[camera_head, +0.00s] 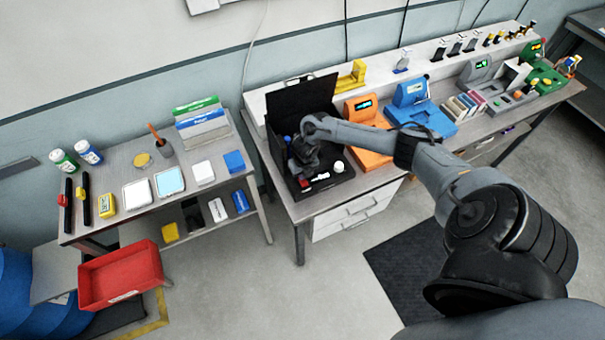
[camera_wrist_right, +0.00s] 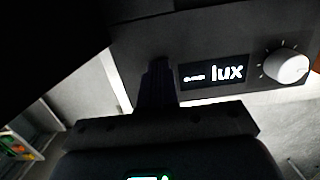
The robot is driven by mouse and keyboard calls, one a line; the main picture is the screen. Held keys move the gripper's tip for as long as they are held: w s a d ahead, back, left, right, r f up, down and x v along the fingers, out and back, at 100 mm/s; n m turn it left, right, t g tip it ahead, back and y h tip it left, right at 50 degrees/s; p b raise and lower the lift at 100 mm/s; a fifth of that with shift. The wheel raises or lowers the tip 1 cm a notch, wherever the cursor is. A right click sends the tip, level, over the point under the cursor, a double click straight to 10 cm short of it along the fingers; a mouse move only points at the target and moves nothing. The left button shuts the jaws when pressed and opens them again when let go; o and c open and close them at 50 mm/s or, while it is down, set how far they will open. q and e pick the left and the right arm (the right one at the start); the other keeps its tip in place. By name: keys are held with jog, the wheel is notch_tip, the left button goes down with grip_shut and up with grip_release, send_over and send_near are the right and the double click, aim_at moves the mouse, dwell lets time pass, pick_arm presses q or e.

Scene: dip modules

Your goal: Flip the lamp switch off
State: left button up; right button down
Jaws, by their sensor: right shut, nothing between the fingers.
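The black lamp unit (camera_head: 292,103) stands on the workbench, with a tall upright back panel. Its front part carries a small red part (camera_head: 305,183), which may be the switch, a small lit display (camera_head: 320,176) and a white knob (camera_head: 339,167). In the right wrist view the display (camera_wrist_right: 213,74) reads "lux" and the knob (camera_wrist_right: 286,66) is at the right. My right gripper (camera_head: 302,171) points down over the left front of the unit. Its shut fingers (camera_wrist_right: 158,78) are empty, left of the display. I cannot tell whether they touch the panel. No switch shows clearly in the wrist view.
An orange device (camera_head: 366,134) and a blue device (camera_head: 420,112) stand to the right of the unit. A lower side table (camera_head: 118,158) with bottles, pads and boxes stands at the left. A red bin (camera_head: 120,275) is in front of it. The floor between is clear.

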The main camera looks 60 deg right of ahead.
aim_at(305, 183)
jog(key=shift+s+a+f+p, duration=0.15)
jog(key=shift+s+a+p, duration=0.15)
jog(key=shift+s, duration=0.1)
jog(key=shift+s+a+p, duration=0.3)
jog(key=shift+s+p, duration=0.05)
jog(key=shift+s, duration=0.1)
jog(key=shift+r+p, duration=0.4)
jog(key=shift+r, duration=0.1)
notch_tip(305, 183, up, 3)
jog(key=p, duration=0.3)
jog(key=shift+s+a+r, duration=0.1)
jog(key=shift+s+r, duration=0.05)
jog(key=shift+r, duration=0.05)
notch_tip(305, 183, up, 10)
jog(key=s+b, duration=0.1)
jog(key=shift+a+f, duration=0.2)
jog(key=shift+a, duration=0.15)
